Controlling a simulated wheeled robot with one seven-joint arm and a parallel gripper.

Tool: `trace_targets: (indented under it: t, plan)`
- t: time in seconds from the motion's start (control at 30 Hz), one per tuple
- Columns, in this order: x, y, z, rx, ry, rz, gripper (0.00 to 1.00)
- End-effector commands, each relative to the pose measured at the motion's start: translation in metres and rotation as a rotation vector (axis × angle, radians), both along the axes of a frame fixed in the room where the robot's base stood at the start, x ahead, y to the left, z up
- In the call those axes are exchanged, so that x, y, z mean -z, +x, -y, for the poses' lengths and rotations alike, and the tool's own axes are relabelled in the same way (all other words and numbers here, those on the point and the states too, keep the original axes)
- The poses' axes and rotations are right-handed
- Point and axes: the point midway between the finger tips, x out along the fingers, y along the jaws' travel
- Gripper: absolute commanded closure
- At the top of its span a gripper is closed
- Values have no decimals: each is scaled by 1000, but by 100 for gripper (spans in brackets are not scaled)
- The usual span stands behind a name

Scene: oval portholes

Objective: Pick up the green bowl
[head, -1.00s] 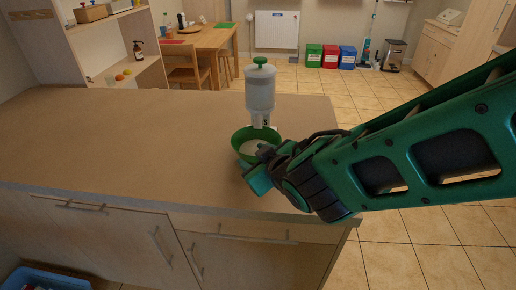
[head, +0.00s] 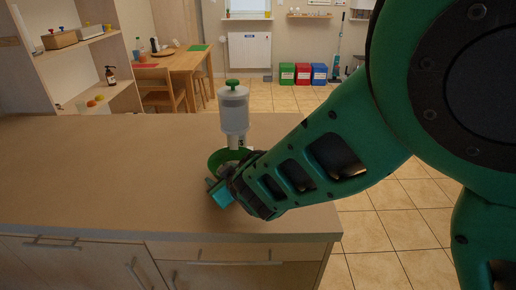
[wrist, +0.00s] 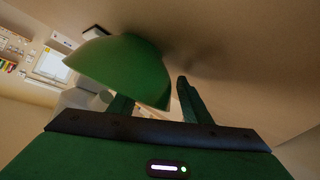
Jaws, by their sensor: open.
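The green bowl (head: 217,158) stands on the counter under a white dispenser with a green cap (head: 234,109). My gripper (head: 232,178) is at the bowl's near side and hides part of it in the head view. In the wrist view the bowl (wrist: 125,65) fills the upper left, and its rounded outer wall faces the camera. My gripper (wrist: 154,92) is open there. The bowl's edge reaches between the two fingers and covers the tip of the left one. The right finger stands clear of the wall. Whether either finger touches the bowl, I cannot tell.
The wooden counter (head: 90,170) is clear to the left. Its right edge is close to my arm, with tiled floor (head: 390,225) beyond. A wooden table (head: 178,65), a radiator (head: 249,57) and coloured bins (head: 303,74) are farther back.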

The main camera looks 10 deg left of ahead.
Motion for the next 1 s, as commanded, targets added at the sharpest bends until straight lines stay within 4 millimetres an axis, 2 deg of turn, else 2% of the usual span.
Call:
trace_targets:
  t: [0.2,0.23,0.4,0.77,1.0]
  plan:
    - [1,0,0,0,0,0,56]
    - [1,0,0,0,0,0,58]
    - [1,0,0,0,-1,-1,99]
    - [0,0,-1,-1,0,-1,100]
    - [-8,0,-1,-1,0,-2,100]
